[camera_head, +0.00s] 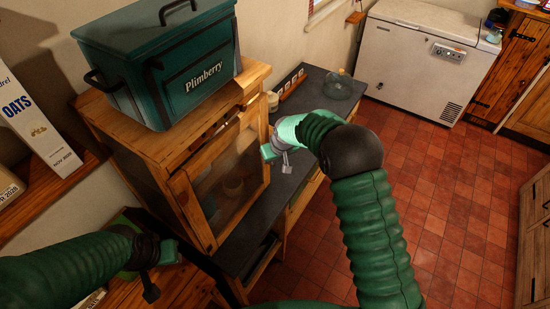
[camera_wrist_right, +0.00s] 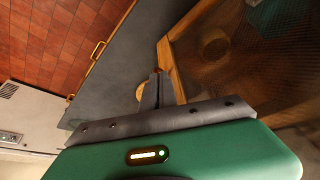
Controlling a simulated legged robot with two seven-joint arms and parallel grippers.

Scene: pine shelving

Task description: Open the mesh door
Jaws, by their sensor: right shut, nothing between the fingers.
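The mesh door (camera_head: 222,178) is a wood-framed panel on the front of a pine cabinet (camera_head: 130,135); jars show dimly through its mesh. I cannot tell whether it stands slightly ajar. My right gripper (camera_head: 286,165) is just right of the door's right upright, over the dark worktop, shut and empty. In the right wrist view its fingers (camera_wrist_right: 155,92) point at the door's frame edge (camera_wrist_right: 171,70), with the mesh (camera_wrist_right: 235,60) to the right; contact is unclear. A tan round thing (camera_wrist_right: 140,92) is partly hidden behind the fingers. My left gripper (camera_head: 160,265) is low left, its fingers unclear.
A green Plimberry bin (camera_head: 165,60) stands on the cabinet. The dark worktop (camera_head: 262,225) runs along the cabinet, with a glass bowl (camera_head: 340,85) farther back. A white chest freezer (camera_head: 425,60) stands at the back. The red tiled floor (camera_head: 440,200) is clear.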

